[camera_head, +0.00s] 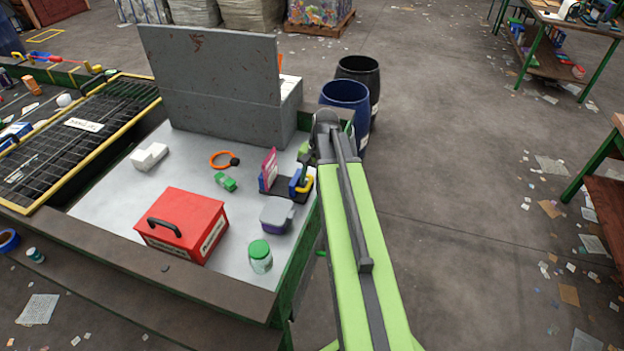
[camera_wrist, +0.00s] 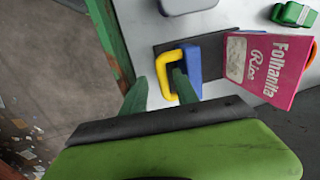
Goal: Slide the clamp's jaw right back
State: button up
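The clamp stands near the right edge of the grey tabletop in the head view, with a dark base (camera_head: 288,192), a blue jaw (camera_head: 296,182) and a yellow handle (camera_head: 306,184). A pink box (camera_head: 269,166) stands upright in the clamp, left of that jaw. In the wrist view the blue jaw (camera_wrist: 192,62), yellow handle (camera_wrist: 163,80) and pink box (camera_wrist: 268,65) show close up. My gripper (camera_wrist: 158,82) is open. Its two dark green fingers lie either side of the handle's outer bar, one appearing within the loop. I cannot tell whether they touch it.
A red toolbox (camera_head: 183,225), a green-lidded jar (camera_head: 260,257), a grey-purple container (camera_head: 277,215) and a green block (camera_head: 225,182) share the tabletop. A grey panel (camera_head: 215,80) stands behind. Blue (camera_head: 345,95) and black (camera_head: 358,72) barrels stand beyond the table.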

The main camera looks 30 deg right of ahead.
notch_tip(320, 180, up, 16)
jog(key=s+d+p, duration=0.2)
jog(key=p, duration=1.4)
jog(key=shift+r, duration=0.25)
jog(key=shift+s, duration=0.1)
jog(key=w+a+f+n+b, duration=0.15)
jog(key=a+f+b, duration=0.35)
jog(key=a, duration=0.5)
jog(key=w+a+f+n+b, duration=0.1)
jog(key=a+f+n+b, duration=0.3)
jog(key=a, duration=0.7)
jog(key=s+a+f+n+g+h+b, duration=0.1)
jog(key=s+a+f+n+b, duration=0.2)
jog(key=s+a+n, duration=0.1)
jog(key=shift+s+a+g, duration=0.3)
jog(key=shift+s+a, duration=0.15)
jog(key=shift+a, duration=0.25)
